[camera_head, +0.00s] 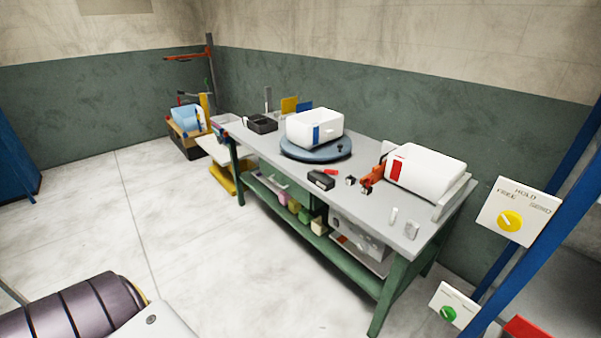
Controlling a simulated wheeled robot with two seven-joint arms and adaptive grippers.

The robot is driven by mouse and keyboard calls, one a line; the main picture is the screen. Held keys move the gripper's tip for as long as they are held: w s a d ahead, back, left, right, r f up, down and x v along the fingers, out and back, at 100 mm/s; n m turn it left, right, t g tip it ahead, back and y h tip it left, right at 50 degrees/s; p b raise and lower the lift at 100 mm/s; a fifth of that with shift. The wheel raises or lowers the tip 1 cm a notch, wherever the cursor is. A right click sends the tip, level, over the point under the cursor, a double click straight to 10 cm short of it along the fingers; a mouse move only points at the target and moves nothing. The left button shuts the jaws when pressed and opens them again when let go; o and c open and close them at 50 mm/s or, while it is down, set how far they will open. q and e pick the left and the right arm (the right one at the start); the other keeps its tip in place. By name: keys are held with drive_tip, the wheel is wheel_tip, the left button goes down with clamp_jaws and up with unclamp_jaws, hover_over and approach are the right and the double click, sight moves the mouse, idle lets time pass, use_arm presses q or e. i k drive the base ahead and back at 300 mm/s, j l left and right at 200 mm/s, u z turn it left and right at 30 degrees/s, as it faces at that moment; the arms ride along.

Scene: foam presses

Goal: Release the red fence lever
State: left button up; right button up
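A red part, possibly the fence lever (378,173), stands at the left end of a white block with a red patch (425,170) on the grey workbench (270,158). It is too small to tell its position. A pale upright plate (455,198) runs along the right side of that block. A smaller red piece (331,172) lies further left on the bench. Neither gripper shows in this view.
A white block with a blue patch (314,127) sits on a round blue-grey turntable (316,149). A black box (321,180) lies in front. A blue frame (545,245) at right carries a yellow-knob panel (519,212) and green-knob panel (454,305). Floor before the bench is clear.

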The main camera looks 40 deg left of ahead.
sight(327, 171)
drive_tip(key=u, duration=0.95)
